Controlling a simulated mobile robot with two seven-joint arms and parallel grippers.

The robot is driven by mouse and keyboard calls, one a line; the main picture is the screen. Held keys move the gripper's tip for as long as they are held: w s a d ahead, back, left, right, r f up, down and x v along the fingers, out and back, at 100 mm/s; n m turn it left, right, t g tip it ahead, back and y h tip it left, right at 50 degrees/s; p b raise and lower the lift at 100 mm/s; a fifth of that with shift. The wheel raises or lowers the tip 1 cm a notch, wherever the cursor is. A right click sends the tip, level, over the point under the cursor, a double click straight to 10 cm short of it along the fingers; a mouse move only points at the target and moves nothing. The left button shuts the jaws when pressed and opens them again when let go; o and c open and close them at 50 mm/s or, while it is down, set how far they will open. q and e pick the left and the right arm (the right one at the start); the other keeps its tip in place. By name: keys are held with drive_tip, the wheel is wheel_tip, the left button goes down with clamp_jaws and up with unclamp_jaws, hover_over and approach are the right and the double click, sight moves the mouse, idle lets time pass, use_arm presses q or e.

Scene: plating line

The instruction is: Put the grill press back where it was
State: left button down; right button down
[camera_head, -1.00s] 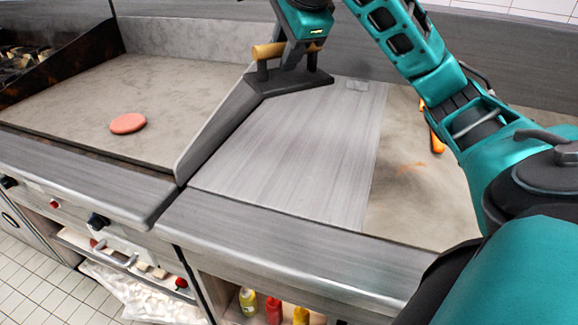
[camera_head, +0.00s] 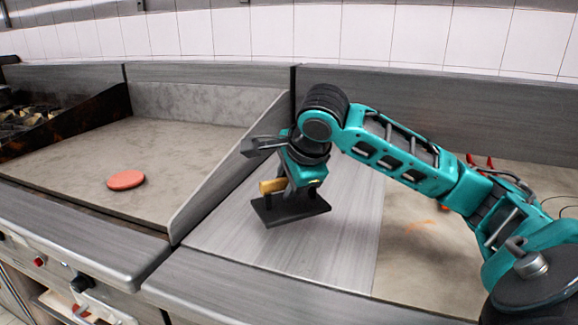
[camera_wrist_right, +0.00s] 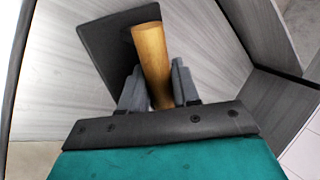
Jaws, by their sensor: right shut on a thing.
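The grill press is a dark flat plate (camera_head: 290,208) with a wooden handle (camera_head: 272,186). My right gripper (camera_head: 288,180) is shut on the handle, and the press is over the grey metal counter section (camera_head: 320,240) to the right of the griddle's side wall. I cannot tell whether the plate touches the counter. In the right wrist view, the handle (camera_wrist_right: 151,60) stands between the two fingers, with the dark plate (camera_wrist_right: 105,45) beyond it. My left gripper is not in view.
A pink patty (camera_head: 126,179) lies on the griddle (camera_head: 180,145) at left. A slanted side wall (camera_head: 225,165) divides the griddle from the counter. The front of the counter section is clear.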

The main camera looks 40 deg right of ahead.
sight(289, 204)
drive_tip(key=shift+f, duration=0.4)
wheel_tip(289, 204, down, 3)
drive_tip(key=shift+f+b, duration=0.15)
drive_tip(key=shift+b, duration=0.55)
drive_tip(key=shift+f, duration=0.25)
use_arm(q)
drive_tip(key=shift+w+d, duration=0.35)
use_arm(e)
drive_tip(key=c, duration=1.1)
unclamp_jaws()
drive_tip(key=shift+f, duration=0.15)
drive_tip(key=shift+o, duration=1.4)
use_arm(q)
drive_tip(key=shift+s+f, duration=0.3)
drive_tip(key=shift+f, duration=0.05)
